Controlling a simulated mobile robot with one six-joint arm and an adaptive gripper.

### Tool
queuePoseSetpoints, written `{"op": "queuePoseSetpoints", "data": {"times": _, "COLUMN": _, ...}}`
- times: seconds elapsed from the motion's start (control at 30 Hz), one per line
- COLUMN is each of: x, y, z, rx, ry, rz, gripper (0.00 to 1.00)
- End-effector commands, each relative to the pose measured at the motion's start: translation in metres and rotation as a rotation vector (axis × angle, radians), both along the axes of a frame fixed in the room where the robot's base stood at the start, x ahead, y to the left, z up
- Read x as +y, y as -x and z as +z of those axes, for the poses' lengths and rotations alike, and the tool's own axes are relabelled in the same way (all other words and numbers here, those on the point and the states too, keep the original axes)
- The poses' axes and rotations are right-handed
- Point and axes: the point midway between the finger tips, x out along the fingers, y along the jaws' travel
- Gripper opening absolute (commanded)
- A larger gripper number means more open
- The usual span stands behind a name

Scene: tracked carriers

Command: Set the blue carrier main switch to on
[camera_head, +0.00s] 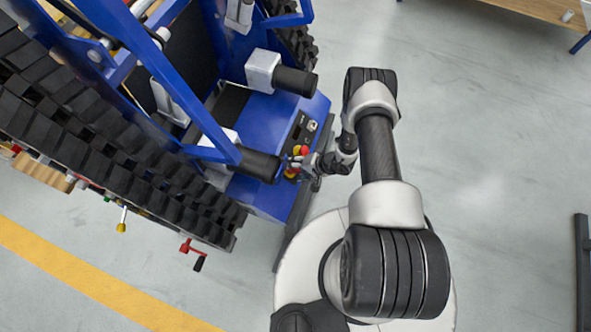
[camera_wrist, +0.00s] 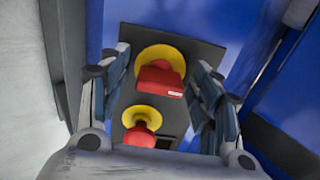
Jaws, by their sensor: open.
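The blue carrier (camera_head: 262,195) fills the upper left of the head view. Its dark control panel (camera_wrist: 205,50) carries a red switch handle on a yellow disc, which I take as the main switch (camera_wrist: 160,80). A pale mark shows on the handle's right end. Below it in the wrist view is a rounded red button on a yellow collar (camera_wrist: 140,136). My gripper (camera_wrist: 161,62) is open, with one finger on each side of the switch handle. I cannot tell whether the fingers touch it. In the head view my gripper (camera_head: 308,162) is at the panel and partly hides it.
Two black cylindrical handles (camera_head: 296,82) (camera_head: 258,165) stick out beside the panel. Black tracks (camera_head: 110,150) flank the carrier. A red crank (camera_head: 192,250) lies low left.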

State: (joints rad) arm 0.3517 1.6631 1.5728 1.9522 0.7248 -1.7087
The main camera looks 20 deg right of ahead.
Motion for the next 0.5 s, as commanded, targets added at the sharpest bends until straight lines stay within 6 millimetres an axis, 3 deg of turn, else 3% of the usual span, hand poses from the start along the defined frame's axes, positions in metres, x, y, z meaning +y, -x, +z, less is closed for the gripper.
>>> {"op": "queuePoseSetpoints", "data": {"times": 0.2, "x": 0.0002, "y": -0.0002, "z": 0.0001, "rx": 0.000, "ry": 0.000, "rz": 0.000, "gripper": 0.58}}
{"op": "queuePoseSetpoints", "data": {"times": 0.5, "x": 0.0001, "y": -0.0002, "z": 0.0003, "rx": 0.000, "ry": 0.000, "rz": 0.000, "gripper": 0.39}}
